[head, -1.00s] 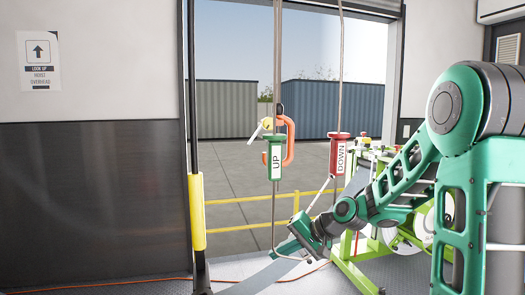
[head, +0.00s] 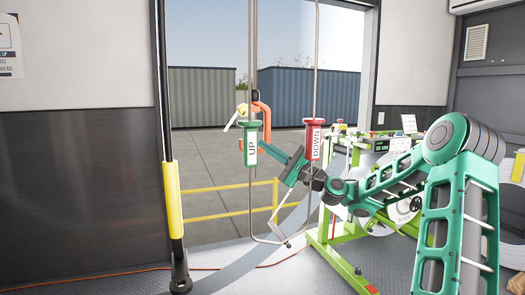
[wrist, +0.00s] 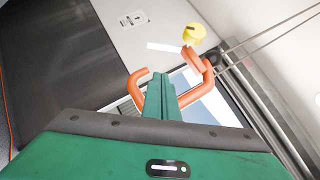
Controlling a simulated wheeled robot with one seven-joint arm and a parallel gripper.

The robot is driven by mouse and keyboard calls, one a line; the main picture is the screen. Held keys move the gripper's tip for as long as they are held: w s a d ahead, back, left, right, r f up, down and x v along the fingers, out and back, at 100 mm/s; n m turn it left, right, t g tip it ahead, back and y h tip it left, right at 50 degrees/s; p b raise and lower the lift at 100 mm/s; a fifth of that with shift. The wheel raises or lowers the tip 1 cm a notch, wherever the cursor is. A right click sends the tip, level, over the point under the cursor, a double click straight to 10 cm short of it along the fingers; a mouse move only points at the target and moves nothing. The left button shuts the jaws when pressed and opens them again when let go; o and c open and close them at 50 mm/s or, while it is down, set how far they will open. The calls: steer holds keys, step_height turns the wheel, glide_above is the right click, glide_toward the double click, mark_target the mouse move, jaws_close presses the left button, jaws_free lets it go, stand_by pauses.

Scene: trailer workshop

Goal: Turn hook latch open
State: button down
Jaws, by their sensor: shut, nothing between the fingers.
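An orange hook (head: 265,112) hangs in the doorway, partly behind the green UP handle. On its left are a yellow round part (head: 242,109) and a pale lever (head: 231,122) sloping down-left. In the wrist view, the orange hook (wrist: 206,82), the yellow part (wrist: 194,34) and the pale lever (wrist: 163,47) all show. My gripper (head: 272,151) is shut and empty, below and right of the hook in the head picture. In the wrist view, my gripper's fingers (wrist: 161,78) overlap the hook's opening and hide part of it; contact cannot be told.
The green UP handle (head: 251,146) and red DOWN handle (head: 313,140) hang on a cord that loops low near my arm. A green-framed machine (head: 345,232) stands right of the doorway. A yellow railing (head: 200,215) is behind, and a black post with a yellow sleeve (head: 172,200) is left.

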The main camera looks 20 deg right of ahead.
steer(key=w+a+r, duration=0.5)
steer(key=a, duration=0.2)
steer(key=shift+w, duration=0.25)
steer(key=shift+d+r, duration=0.1)
